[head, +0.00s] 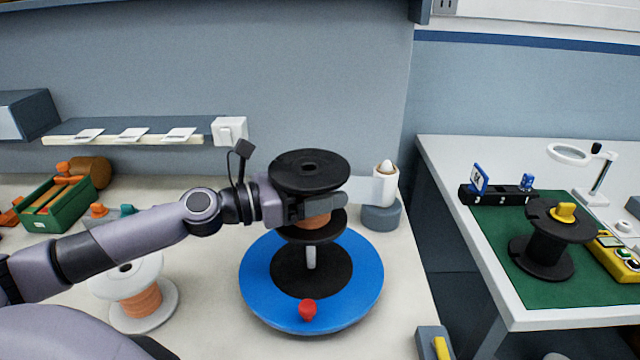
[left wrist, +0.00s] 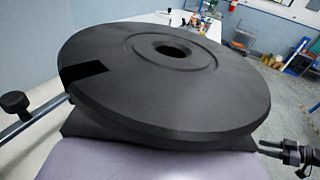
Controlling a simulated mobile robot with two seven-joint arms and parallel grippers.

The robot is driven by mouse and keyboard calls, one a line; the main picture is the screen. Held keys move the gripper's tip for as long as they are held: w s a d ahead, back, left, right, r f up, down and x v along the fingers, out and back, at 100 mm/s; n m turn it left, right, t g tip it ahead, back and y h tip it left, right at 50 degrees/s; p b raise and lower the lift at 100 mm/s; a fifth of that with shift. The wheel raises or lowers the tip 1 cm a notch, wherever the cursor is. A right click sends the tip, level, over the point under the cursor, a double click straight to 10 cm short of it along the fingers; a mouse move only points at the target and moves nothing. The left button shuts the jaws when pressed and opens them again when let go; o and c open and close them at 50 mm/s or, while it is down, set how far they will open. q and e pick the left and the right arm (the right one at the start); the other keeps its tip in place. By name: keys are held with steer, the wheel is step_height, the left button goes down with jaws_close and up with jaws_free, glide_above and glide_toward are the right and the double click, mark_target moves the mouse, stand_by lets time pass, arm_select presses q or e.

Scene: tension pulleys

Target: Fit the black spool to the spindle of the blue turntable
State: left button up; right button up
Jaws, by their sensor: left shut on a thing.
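My left gripper (head: 318,208) is shut on the core of a spool with black flanges (head: 309,170) and an orange winding. The spool is upright, and its top flange with the centre hole fills much of the left wrist view (left wrist: 165,85). The blue turntable (head: 262,298) lies below, with a black disc in its middle and a red knob (head: 308,309) at its front. Its pale spindle (head: 311,258) shows under the spool's lower flange, roughly in line with it. The flange hides the spindle's tip; I cannot tell whether it is in the hole.
A white spool (head: 142,300) with orange winding stands left of the turntable. A white post on a grey base (head: 381,216) stands close behind right. Another black spool (head: 548,247) stands on the right table's green mat. A green bin (head: 66,212) is far left.

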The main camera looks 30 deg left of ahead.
arm_select(q)
steer(key=shift+f+b, duration=0.35)
steer(key=shift+f, duration=0.45)
steer(key=shift+p, duration=0.4)
steer(key=shift+f, duration=0.15)
stand_by(0.6)
steer(key=shift+f+b, duration=0.7)
steer(key=shift+f, duration=0.65)
steer(key=shift+p, duration=0.35)
steer(key=shift+f, duration=0.2)
steer(key=shift+f+b, duration=0.8)
steer(key=shift+f, duration=0.5)
